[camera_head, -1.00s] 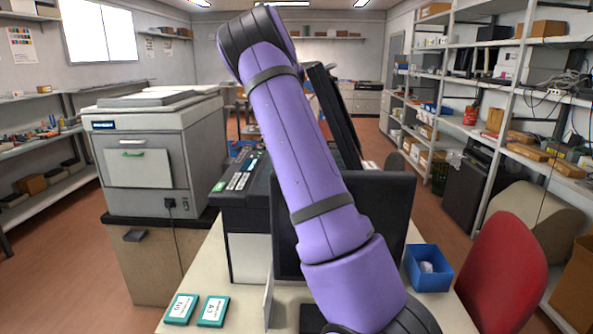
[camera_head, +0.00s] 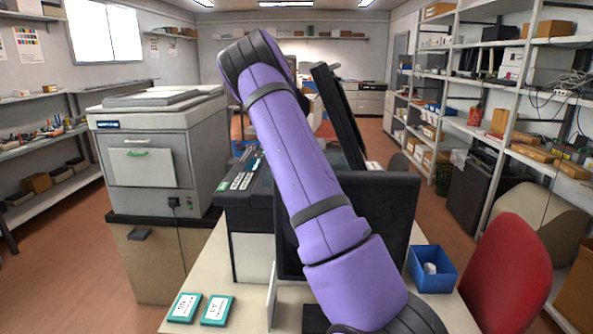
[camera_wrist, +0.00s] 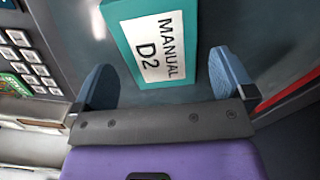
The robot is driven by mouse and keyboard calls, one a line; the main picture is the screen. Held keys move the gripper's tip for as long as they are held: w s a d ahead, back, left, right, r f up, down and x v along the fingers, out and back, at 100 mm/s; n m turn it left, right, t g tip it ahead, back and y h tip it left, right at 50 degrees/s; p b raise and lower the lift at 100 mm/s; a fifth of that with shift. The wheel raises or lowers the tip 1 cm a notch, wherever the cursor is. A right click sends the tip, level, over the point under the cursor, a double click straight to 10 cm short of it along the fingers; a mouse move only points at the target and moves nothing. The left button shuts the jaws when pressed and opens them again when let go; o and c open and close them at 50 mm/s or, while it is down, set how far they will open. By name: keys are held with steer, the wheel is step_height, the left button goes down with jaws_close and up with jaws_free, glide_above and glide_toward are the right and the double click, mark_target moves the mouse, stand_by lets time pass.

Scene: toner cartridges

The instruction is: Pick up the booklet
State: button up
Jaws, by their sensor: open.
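In the wrist view, a teal booklet (camera_wrist: 118,32) with a white label reading "MANUAL D2" lies on a dark grey surface. My gripper (camera_wrist: 163,76) is open, with one blue finger to each side of the booklet's near part. I cannot tell how far the fingertips are above the surface. In the head view my gripper and this booklet are hidden. Two other teal booklets, the left one (camera_head: 184,307) and the right one (camera_head: 217,310), lie on the table's front left.
A keypad panel (camera_wrist: 28,62) is left of the gripper in the wrist view. The head view shows a dark machine (camera_head: 246,205), a black monitor (camera_head: 397,215), a blue box (camera_head: 432,281) and a red chair (camera_head: 508,270) around the pale table (camera_head: 240,322).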

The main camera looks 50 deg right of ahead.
step_height(320, 180, down, 2)
steer(key=shift+f, duration=0.15)
steer(key=c, duration=0.9)
steer(key=shift+c, duration=0.2)
steer(key=shift+r, duration=1.85)
steer(key=s+a, duration=0.3)
steer(key=a, duration=0.1)
steer(key=s+a, duration=0.4)
steer(key=a, duration=0.1)
steer(key=s+a, duration=0.4)
steer(key=shift+s+a, duration=0.2)
steer(key=shift+s+a+f, duration=0.1)
steer(key=shift+a, duration=0.1)
